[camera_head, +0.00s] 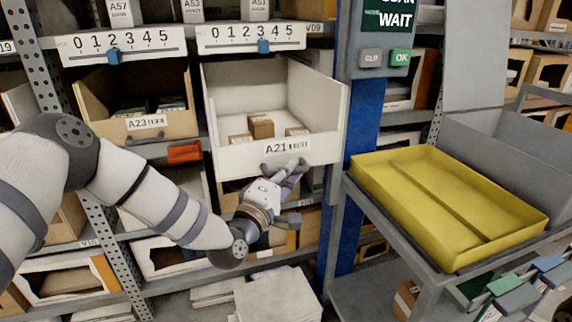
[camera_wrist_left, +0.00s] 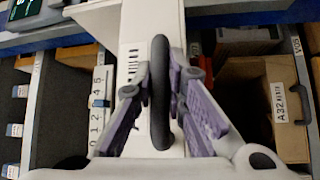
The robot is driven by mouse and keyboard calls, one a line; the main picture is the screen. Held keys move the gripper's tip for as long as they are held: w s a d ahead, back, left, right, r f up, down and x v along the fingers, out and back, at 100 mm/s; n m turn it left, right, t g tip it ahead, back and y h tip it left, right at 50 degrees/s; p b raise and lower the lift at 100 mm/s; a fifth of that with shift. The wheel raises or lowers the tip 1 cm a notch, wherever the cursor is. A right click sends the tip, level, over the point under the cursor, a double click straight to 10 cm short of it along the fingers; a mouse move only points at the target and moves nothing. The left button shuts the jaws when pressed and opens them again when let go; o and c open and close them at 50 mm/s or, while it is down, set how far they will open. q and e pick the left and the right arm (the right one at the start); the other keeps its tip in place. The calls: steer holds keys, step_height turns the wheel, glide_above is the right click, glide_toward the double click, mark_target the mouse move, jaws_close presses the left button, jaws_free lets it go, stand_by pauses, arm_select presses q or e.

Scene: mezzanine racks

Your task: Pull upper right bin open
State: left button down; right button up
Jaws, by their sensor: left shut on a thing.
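The upper right bin is the white bin labelled A21 (camera_head: 317,149). It juts out of the rack past the beige A23 bin, and its open top shows a few small brown boxes (camera_head: 261,126). My left gripper (camera_head: 286,172) is at the lower middle of its front, just below the label. In the left wrist view the gripper (camera_wrist_left: 160,88) has its purple-padded fingers on both sides of a dark curved handle (camera_wrist_left: 160,120), shut on it. The bin's white front (camera_wrist_left: 135,35) is behind the handle. My right gripper is out of view.
A blue post (camera_head: 366,115) stands close to the right of the A21 bin. A yellow tray (camera_head: 395,207) sits on a grey cart (camera_head: 365,205) farther right.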

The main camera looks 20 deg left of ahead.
arm_select(q)
steer(key=shift+s+d, duration=0.7)
steer(key=shift+s, duration=0.3)
steer(key=c, duration=1.9)
jaws_free()
steer(key=shift+s, duration=0.1)
steer(key=v, duration=1.2)
